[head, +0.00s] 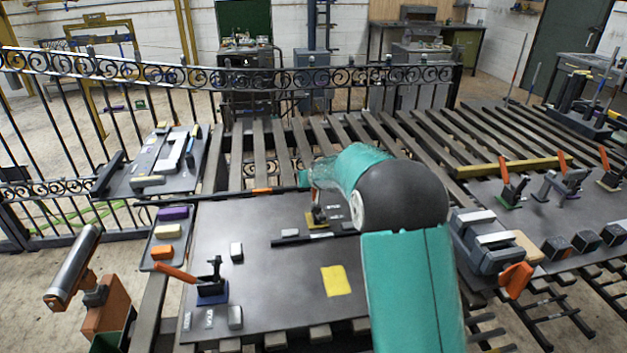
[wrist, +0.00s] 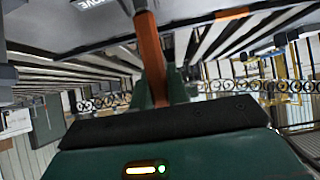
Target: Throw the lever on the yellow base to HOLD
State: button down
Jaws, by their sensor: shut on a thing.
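The lever's yellow base (head: 318,224) sits on the dark panel in the middle of the head view, with a dark bracket on it. Its orange handle (wrist: 150,55) runs down the middle of the wrist view, between my dark green jaws. My gripper (wrist: 162,90) is shut on this handle. In the head view, my teal arm covers most of the gripper and the upper part of the lever. A white label (wrist: 92,3) shows at the top edge of the wrist view, partly cut off. Which mark the lever stands at cannot be told.
A second orange-handled lever on a blue base (head: 212,292) stands at the panel's front left. A yellow square (head: 336,280) lies flat on the panel. More levers (head: 512,188) stand on the right table. A black scroll fence (head: 270,78) runs behind.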

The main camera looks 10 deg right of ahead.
jog(key=shift+r, duration=0.1)
jog(key=c, duration=1.4)
grip_release()
jog(key=shift+o, duration=0.2)
jog(key=shift+s, duration=0.1)
jog(key=v, duration=1.3)
jog(key=shift+s+r, duration=0.2)
